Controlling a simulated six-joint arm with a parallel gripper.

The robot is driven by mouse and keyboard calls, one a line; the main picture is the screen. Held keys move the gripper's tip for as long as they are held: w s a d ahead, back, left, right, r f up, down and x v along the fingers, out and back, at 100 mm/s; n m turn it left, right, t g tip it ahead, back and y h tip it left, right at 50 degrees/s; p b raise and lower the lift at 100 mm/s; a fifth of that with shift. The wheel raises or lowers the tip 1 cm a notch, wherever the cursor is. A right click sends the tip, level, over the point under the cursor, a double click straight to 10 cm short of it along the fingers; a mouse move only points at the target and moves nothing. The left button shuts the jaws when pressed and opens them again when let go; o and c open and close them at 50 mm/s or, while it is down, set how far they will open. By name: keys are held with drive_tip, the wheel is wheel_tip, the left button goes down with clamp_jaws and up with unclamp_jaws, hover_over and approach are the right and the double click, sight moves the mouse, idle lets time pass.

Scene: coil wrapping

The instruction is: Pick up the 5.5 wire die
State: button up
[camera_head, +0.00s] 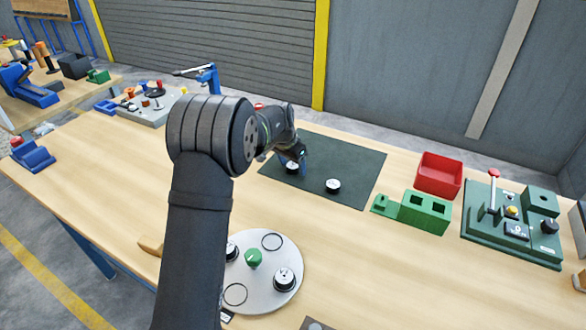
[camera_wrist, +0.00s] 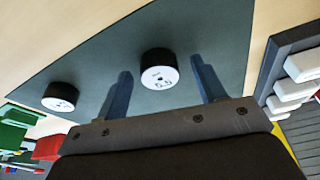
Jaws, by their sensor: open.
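The 5.5 wire die (camera_wrist: 160,70) is a short black cylinder with a white face marked 5.5, standing on the dark green mat (camera_wrist: 205,48). In the wrist view it lies between the two blue fingers of my open gripper (camera_wrist: 161,67), with a gap on each side. In the head view my gripper (camera_head: 303,157) is low over the mat (camera_head: 350,162), right beside this die (camera_head: 291,168), and partly covers the area behind it. A second, similar die (camera_head: 333,186) stands apart on the mat; it also shows in the wrist view (camera_wrist: 61,97), its marking too small to read.
A round grey plate (camera_head: 262,300) with more dies and a green knob stands in front, partly behind my arm. A red bin (camera_head: 438,174), a green block with square holes (camera_head: 426,210) and a green fixture (camera_head: 510,225) stand to the right. The mat's right part is clear.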

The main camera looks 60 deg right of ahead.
drive_tip(key=c, duration=1)
drive_tip(key=shift+c, duration=1.2)
drive_tip(key=shift+r, duration=0.1)
